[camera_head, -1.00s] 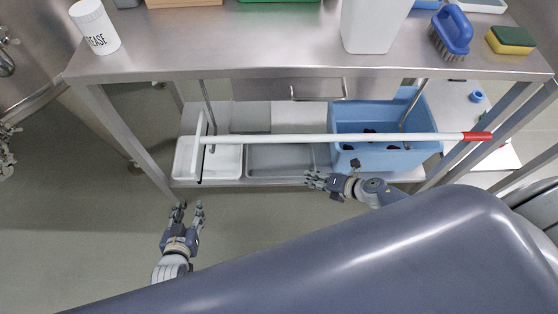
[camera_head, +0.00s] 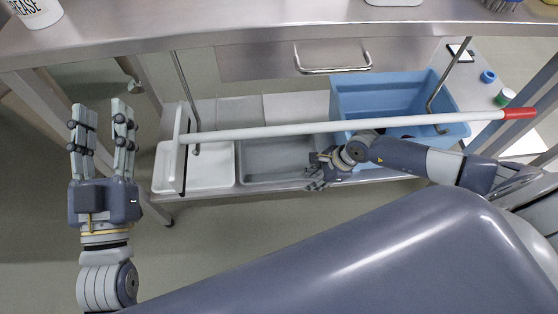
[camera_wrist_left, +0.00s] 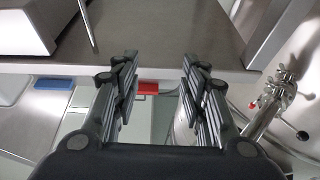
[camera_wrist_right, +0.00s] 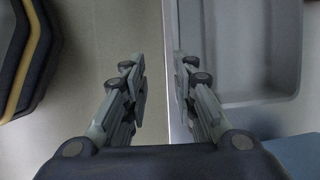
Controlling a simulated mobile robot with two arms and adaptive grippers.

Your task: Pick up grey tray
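The grey tray (camera_head: 275,150) lies on the lower shelf, between a white tray and a blue crate. The white pole crosses above its back part. My right gripper (camera_head: 316,172) is at the tray's right front corner, partly covering it in the head view. In the right wrist view its fingers (camera_wrist_right: 160,75) are apart and empty over the shelf edge, with the grey tray (camera_wrist_right: 235,98) to their right; contact cannot be told. My left gripper (camera_head: 103,125) is open and empty, raised left of the shelf; its fingers also show apart in the left wrist view (camera_wrist_left: 158,80).
A white tray (camera_head: 213,172) is left of the grey tray, under the head of the white-handled tool (camera_head: 260,132). A blue crate (camera_head: 350,100) stands to the right. The steel tabletop (camera_head: 200,22) overhangs the shelf. Open floor (camera_head: 230,225) lies in front.

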